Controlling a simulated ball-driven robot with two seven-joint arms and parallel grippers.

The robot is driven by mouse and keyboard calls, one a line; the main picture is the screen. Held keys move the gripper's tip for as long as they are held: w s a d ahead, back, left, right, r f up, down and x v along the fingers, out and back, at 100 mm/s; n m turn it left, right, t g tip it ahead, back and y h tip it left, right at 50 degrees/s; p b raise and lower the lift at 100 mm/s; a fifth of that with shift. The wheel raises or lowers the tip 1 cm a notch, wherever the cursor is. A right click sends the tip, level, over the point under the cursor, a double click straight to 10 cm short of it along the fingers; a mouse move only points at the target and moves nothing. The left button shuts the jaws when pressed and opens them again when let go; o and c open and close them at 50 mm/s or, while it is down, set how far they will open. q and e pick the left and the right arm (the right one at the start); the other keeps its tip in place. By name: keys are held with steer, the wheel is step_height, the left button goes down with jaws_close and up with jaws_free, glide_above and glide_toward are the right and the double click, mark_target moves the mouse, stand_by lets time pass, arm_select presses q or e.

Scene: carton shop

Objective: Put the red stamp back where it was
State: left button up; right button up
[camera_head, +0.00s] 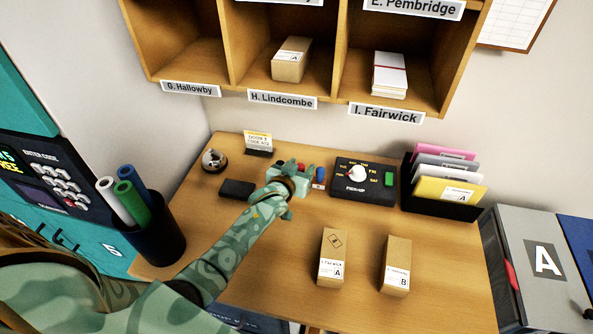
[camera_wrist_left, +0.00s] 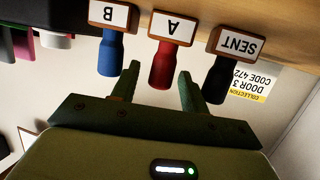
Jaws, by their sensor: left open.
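The red stamp (camera_wrist_left: 164,62) has a red handle and a wooden block labelled A. In the left wrist view, which looks upside down, it stands on the desk between a blue stamp (camera_wrist_left: 110,52) labelled B and a black stamp (camera_wrist_left: 220,76) labelled SENT. My left gripper (camera_wrist_left: 159,78) is open, its fingers on either side of the red handle; I cannot tell if they touch it. In the head view, my left gripper (camera_head: 290,183) is at the back of the desk and hides most of the stamps. The blue stamp (camera_head: 320,173) shows just right of it. My right gripper is not in view.
A black pick-up dial box (camera_head: 378,192) stands right of the stamps, a dark pad (camera_head: 237,189) left. Two cartons, A (camera_head: 333,257) and B (camera_head: 397,265), stand in front. Pigeonholes hang above.

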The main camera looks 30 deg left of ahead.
arm_select(q)
steer(key=p+v, duration=0.3)
steer(key=v, duration=0.9)
